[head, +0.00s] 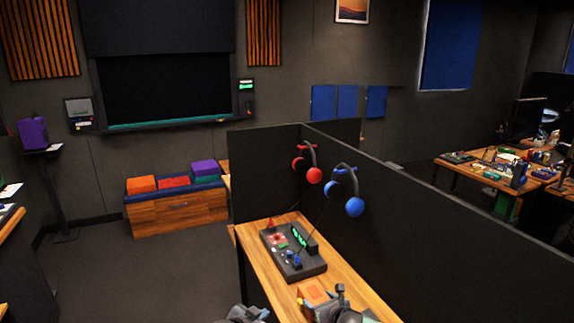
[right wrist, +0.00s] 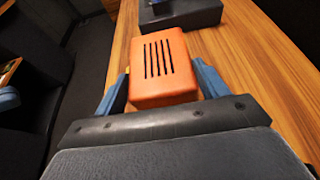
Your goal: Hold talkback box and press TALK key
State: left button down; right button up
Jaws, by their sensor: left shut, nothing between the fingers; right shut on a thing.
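The talkback box is an orange block with a dark slotted grille on top. It shows in the right wrist view (right wrist: 150,92) and at the bottom of the head view (head: 311,292). My right gripper (right wrist: 164,82) is shut on it, with a blue finger on each side, over the wooden desk (right wrist: 245,60). Whether the box touches the desk I cannot tell. No TALK key can be made out on its visible faces. My left gripper (head: 247,314) is shut and empty at the bottom edge of the head view, left of the box and partly cut off.
A dark control panel (head: 305,268) with colored keys and green displays lies on the desk beyond the box. Black partitions (head: 420,225) stand behind and right of the desk. Red headphones (head: 314,175) and blue headphones (head: 355,207) hang there. Open floor lies left.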

jog(key=o, duration=1.1)
jog(key=shift+o, duration=0.2)
jog(key=v, duration=1.2)
jog(key=shift+o, duration=0.2)
jog(key=shift+s+d, duration=0.1)
jog(key=shift+p+v, duration=0.7)
jog(key=shift+v, duration=0.3)
jog(key=shift+p+v, duration=0.95)
jog(key=shift+v, duration=0.95)
